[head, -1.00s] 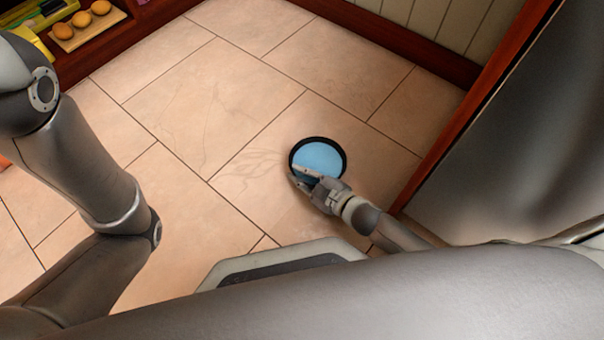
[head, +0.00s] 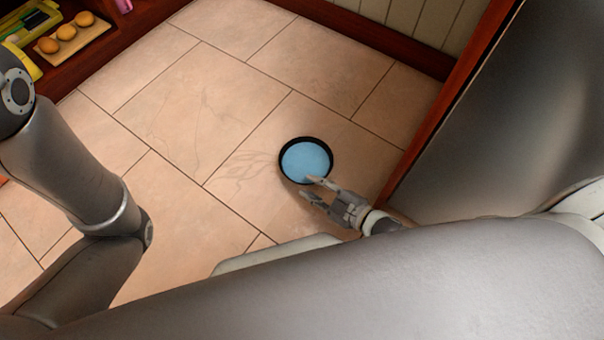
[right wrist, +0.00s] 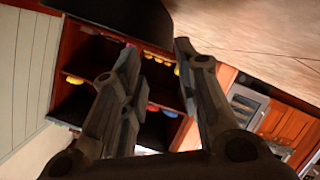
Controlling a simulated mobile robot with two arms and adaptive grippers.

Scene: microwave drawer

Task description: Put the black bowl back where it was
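The black bowl (head: 306,160), with a black rim and light blue inside, appears upright on the tiled floor in the head view. My right gripper (head: 307,187) is just below its near rim in the picture.
An open wooden shelf (head: 98,52) at the upper left holds a board with round orange-brown items (head: 66,32). A dark red wooden edge (head: 440,118) runs along the right. Panelled wall (head: 400,18) stands at the back. The tiled floor (head: 190,110) left of the bowl is clear.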

